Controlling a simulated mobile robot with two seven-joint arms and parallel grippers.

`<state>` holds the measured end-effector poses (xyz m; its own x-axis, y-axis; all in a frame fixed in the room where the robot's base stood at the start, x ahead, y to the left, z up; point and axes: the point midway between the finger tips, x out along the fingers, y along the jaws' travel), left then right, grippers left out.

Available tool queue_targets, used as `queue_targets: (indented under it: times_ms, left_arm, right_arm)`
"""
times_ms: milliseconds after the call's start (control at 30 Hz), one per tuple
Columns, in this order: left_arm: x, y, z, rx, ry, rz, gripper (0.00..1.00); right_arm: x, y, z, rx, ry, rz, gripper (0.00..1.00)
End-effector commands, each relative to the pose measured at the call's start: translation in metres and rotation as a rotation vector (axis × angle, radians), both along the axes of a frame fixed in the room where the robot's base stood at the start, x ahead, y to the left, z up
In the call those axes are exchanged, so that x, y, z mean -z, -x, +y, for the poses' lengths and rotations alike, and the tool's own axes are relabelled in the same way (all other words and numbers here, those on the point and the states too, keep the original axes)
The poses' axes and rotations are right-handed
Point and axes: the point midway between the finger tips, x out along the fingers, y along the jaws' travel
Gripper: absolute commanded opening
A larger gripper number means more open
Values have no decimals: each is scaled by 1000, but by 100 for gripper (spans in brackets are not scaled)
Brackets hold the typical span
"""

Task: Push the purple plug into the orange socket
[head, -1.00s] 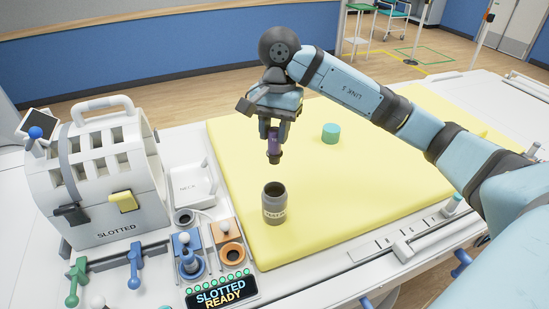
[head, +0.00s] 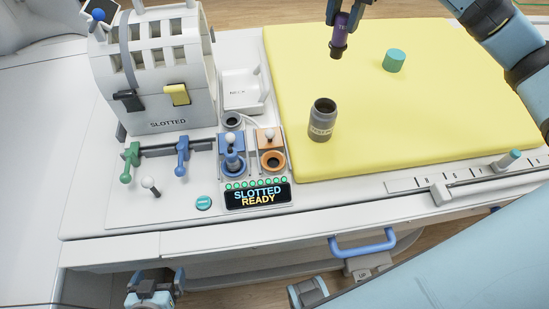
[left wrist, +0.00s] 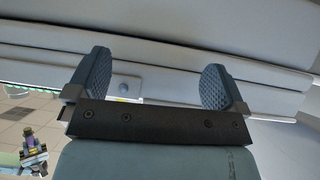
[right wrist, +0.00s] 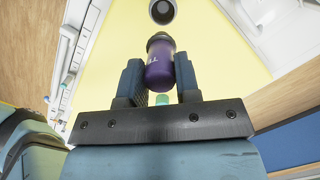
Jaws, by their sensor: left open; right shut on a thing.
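The purple plug (head: 341,38), with a dark end pointing down, is held above the yellow pad. It also shows in the right wrist view (right wrist: 160,68), between both fingers. My right gripper (right wrist: 160,84) is shut on it; in the head view that gripper is mostly cut off at the top edge. The orange socket (head: 272,160) is on the console left of the pad, with an open dark ring and a small lever behind it. The plug is well apart from it, up and to the right. My left gripper (left wrist: 157,84) is open and empty, low beside the table front.
A grey labelled jar (head: 321,122) stands open on the yellow pad (head: 400,110), with a teal cylinder (head: 394,61) behind. A blue socket (head: 233,160) sits left of the orange one. A display (head: 258,196) reads "SLOTTED READY". The slotted white housing (head: 160,70) rises at the left.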

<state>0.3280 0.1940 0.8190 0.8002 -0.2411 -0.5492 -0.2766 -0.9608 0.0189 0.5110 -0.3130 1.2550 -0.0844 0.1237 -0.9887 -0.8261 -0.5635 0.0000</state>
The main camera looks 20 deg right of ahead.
Motion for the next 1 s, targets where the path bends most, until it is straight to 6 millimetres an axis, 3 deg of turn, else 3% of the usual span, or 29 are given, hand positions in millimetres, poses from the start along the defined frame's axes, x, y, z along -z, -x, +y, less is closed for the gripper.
queue_targets:
  times_ms: [167, 533, 1000]
  left_arm:
    - [5, 0, 0, 0, 0, -1, 98]
    - [42, 1, 0, -3, 6, 11, 98]
    - [68, -4, -5, -22, 39, 39, 98]
  right_arm:
    - [5, 0, 0, 0, 0, 0, 6]
    - [44, 0, 0, 0, 0, 0, 6]
    - [91, 0, 0, 0, 0, 0, 6]
